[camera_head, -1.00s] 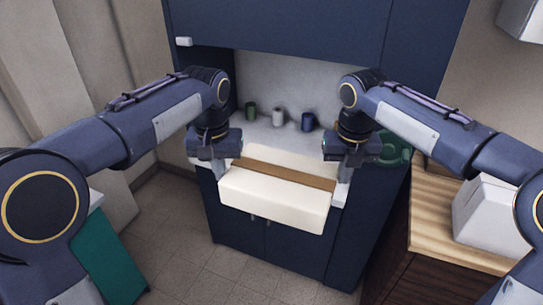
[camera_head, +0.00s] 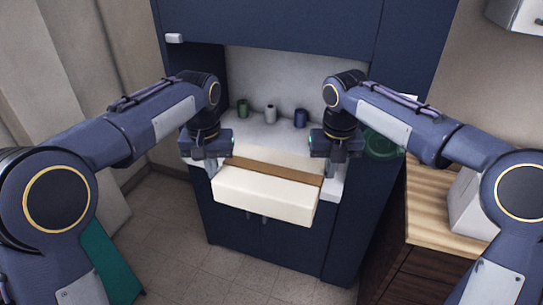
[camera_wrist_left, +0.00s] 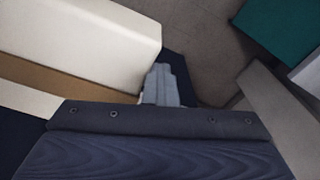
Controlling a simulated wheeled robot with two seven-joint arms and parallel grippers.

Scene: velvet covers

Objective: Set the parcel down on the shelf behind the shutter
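The parcel (camera_head: 264,197) is a long cream box with a brown band along its top. It is held level between my two grippers, its front part out beyond the counter edge. My left gripper (camera_head: 212,170) is at its left end and my right gripper (camera_head: 329,172) at its right end. In the left wrist view the grey fingers (camera_wrist_left: 161,85) are together beside the parcel's end (camera_wrist_left: 95,40), not around it. The pale shelf (camera_head: 262,134) lies in the blue cabinet's opening. The shutter (camera_head: 270,30), a blue panel with a white handle (camera_head: 174,38), is above the opening.
A green cup (camera_head: 242,107), a white cup (camera_head: 270,114) and a blue cup (camera_head: 300,118) stand at the shelf's back. A wood-topped cabinet (camera_head: 440,215) with a white box is at right. A teal panel (camera_head: 108,262) is at lower left.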

